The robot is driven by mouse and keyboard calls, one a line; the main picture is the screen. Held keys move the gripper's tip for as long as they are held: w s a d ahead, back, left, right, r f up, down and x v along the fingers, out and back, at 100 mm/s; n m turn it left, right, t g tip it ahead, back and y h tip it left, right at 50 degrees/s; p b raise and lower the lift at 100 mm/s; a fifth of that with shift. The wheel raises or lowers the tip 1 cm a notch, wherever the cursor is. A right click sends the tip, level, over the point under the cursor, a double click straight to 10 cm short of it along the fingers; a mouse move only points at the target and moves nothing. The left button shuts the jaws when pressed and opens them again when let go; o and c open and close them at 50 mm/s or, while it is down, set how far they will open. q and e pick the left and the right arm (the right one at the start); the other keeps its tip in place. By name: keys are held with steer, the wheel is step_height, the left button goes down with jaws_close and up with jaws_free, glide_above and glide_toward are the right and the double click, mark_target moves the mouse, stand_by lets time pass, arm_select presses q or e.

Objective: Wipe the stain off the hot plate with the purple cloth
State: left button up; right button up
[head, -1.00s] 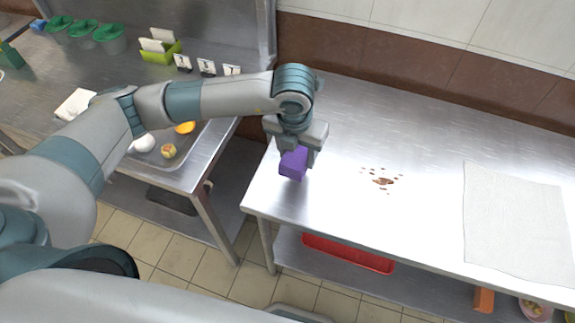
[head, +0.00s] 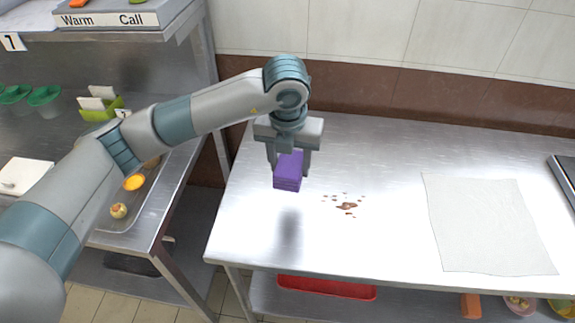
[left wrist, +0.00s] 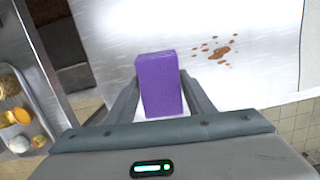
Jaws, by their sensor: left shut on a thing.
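My left gripper (head: 290,160) is shut on the purple cloth (head: 288,171), a folded block that hangs between its fingers. The cloth is held above the metal table (head: 385,160), with a shadow below it. The brown stain (head: 346,206), a blotch with several small drops, lies on the table to the right of the cloth. In the left wrist view, the purple cloth (left wrist: 159,84) stands between the fingers and the stain (left wrist: 220,50) shows at upper right. No separate hot plate can be made out under the stain. My right gripper is not in view.
A pale cloth sheet (head: 488,226) lies flat on the table at right. A dark-edged device (head: 566,175) is cut off at the right edge. A red tray (head: 326,288) sits on the lower shelf. A second metal counter with a food tray (head: 128,226) stands at left.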

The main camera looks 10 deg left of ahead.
arm_select(q)
steer(key=o, duration=0.5)
steer(key=shift+c, duration=0.2)
steer(key=c, duration=0.3)
steer(key=shift+c, duration=0.2)
steer(key=shift+a, duration=0.15)
steer(key=m, duration=0.1)
steer(key=a+m, duration=0.1)
steer(key=s+a+m, duration=0.1)
steer(key=m, duration=0.1)
steer(key=shift+s+f+h, duration=0.1)
steer(key=shift+f+h, duration=0.2)
steer(key=shift+f, duration=0.1)
steer(key=s+a+f+m+g, duration=0.1)
steer(key=s+a+m, duration=0.4)
steer(key=m, duration=1)
steer(key=s+a+f+m+g, duration=0.1)
steer(key=s+a+m, duration=0.5)
steer(key=m, duration=0.9)
steer(key=shift+s+a+f+m+g+y, duration=0.15)
steer(key=shift+a+f+m+g+y, duration=0.2)
steer(key=shift+a+g, duration=0.65)
